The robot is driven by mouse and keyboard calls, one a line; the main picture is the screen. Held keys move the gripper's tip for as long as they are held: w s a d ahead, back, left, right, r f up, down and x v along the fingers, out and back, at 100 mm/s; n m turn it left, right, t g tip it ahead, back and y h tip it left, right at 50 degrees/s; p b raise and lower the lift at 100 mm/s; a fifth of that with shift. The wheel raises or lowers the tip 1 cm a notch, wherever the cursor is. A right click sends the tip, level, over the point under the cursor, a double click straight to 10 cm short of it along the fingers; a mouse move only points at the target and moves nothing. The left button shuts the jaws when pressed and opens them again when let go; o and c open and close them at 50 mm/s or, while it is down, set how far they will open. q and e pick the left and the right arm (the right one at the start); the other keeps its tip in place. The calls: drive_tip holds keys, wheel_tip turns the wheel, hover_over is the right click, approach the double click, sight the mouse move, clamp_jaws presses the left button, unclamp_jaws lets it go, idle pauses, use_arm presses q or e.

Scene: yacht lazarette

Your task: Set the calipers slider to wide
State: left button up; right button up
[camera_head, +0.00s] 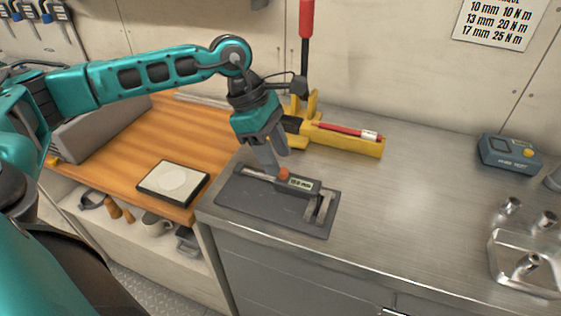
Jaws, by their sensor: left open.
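The calipers (303,184) lie on a dark grey mat (256,208) on the metal counter. They have a small digital display, an orange-red knob on top, and jaws at the right end. My left gripper (270,168) is open and points down over the calipers, just left of the orange-red knob (284,173). Its fingers hide part of the calipers' beam. I cannot tell whether the fingers touch the knob. My right gripper is not in view.
A yellow holder (345,143) with a red-handled tool stands behind the mat. A framed pad (173,182) lies on the wooden bench. The counter's middle is clear.

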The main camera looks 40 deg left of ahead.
sight(294, 191)
use_arm(q)
drive_tip(key=shift+x, duration=1.45)
drive_tip(key=shift+c, duration=0.2)
clamp_jaws()
